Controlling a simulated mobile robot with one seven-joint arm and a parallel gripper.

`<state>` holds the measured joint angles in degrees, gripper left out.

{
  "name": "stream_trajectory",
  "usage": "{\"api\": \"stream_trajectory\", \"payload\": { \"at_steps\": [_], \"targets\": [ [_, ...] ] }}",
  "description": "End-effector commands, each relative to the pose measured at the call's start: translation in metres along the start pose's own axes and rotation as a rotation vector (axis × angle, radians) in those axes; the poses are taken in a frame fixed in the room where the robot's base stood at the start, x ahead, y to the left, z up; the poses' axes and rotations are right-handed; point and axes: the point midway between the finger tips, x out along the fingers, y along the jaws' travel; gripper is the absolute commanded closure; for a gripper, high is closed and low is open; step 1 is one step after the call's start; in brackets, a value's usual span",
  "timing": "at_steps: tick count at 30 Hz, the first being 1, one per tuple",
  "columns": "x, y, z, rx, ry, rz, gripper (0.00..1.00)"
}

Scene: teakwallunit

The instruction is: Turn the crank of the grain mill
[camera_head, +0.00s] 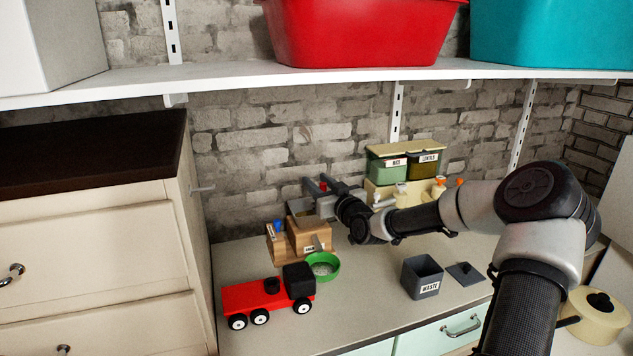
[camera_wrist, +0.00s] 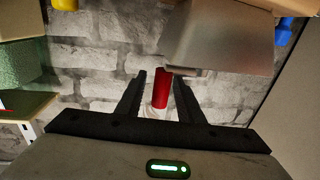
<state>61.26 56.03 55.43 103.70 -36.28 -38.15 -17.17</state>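The grain mill (camera_head: 308,238) is a wooden box with a metal hopper and a small label, standing on the counter near the wall. Its crank's red handle (camera_head: 323,186) shows beside my fingers in the head view; the crank arm is mostly hidden. In the wrist view the red handle (camera_wrist: 160,92) stands between my two dark fingers, with a gap on each side. A grey metal face of the mill (camera_wrist: 222,38) is close above it. My gripper (camera_head: 316,186) is open around the handle, over the mill's back. A green bowl (camera_head: 331,272) sits in front of the mill.
A red toy truck (camera_head: 258,297) stands front left. A grey waste bin (camera_head: 423,281) and a dark lid (camera_head: 465,273) lie to the right. Labelled bins (camera_head: 405,163) stand at the back. A white shelf (camera_head: 300,78) hangs above; drawers (camera_head: 95,240) bound the left.

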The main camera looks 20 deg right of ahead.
Motion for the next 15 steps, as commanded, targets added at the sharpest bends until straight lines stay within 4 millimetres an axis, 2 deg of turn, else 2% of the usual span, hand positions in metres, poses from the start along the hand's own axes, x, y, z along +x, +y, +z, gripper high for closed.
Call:
{"api": "stream_trajectory", "payload": {
  "at_steps": [3,11,12,15],
  "targets": [
    [0.0071,-0.0006,0.0,0.0,0.0,-0.001,0.66],
    [0.0085,-0.0002,0.0004,0.0,-0.001,0.0,0.66],
    [0.0084,-0.0002,0.0004,0.0,-0.001,0.0,0.68],
    [0.0083,-0.0002,0.0004,0.0,-0.001,0.0,0.84]
  ]
}}
